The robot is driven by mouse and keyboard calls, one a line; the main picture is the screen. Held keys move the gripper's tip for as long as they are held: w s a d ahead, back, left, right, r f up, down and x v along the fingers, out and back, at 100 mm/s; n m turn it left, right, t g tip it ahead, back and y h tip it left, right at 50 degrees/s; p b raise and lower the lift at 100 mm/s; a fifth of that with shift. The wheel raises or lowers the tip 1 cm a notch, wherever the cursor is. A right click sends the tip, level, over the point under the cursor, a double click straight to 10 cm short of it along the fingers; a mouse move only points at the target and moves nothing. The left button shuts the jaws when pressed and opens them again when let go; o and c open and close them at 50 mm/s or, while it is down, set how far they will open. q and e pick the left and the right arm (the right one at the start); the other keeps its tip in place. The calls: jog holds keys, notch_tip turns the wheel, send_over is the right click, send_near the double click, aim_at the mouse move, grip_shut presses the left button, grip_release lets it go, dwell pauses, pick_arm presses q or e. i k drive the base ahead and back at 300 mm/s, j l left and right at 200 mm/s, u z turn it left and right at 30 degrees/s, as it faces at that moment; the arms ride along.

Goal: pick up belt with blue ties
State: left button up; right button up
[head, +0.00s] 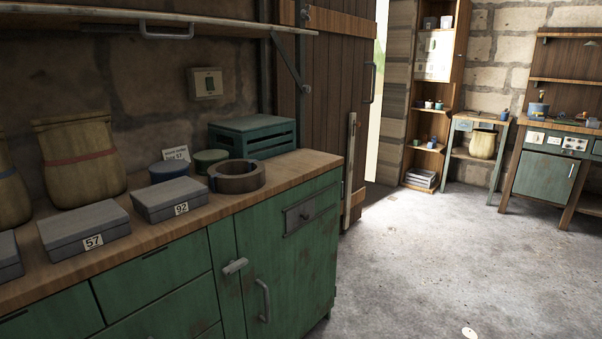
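A brown ring-shaped coil (237,181), which looks like a belt, lies on the wooden worktop (290,166) of the green cabinet, near its right end. A small blue mark shows on its left side and may be a tie. The rest of its far side is partly hidden by its own rim. Neither of my grippers is in view.
Grey boxes labelled 57 (84,226) and 92 (170,199), round tins (169,170), a green crate (252,137) and sacks (79,157) share the worktop. A shelf (150,17) hangs above. The concrete floor (440,260) is open; a workbench (546,170) stands at the far right.

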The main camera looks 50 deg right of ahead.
aim_at(237, 176)
jog(key=z, duration=1.2)
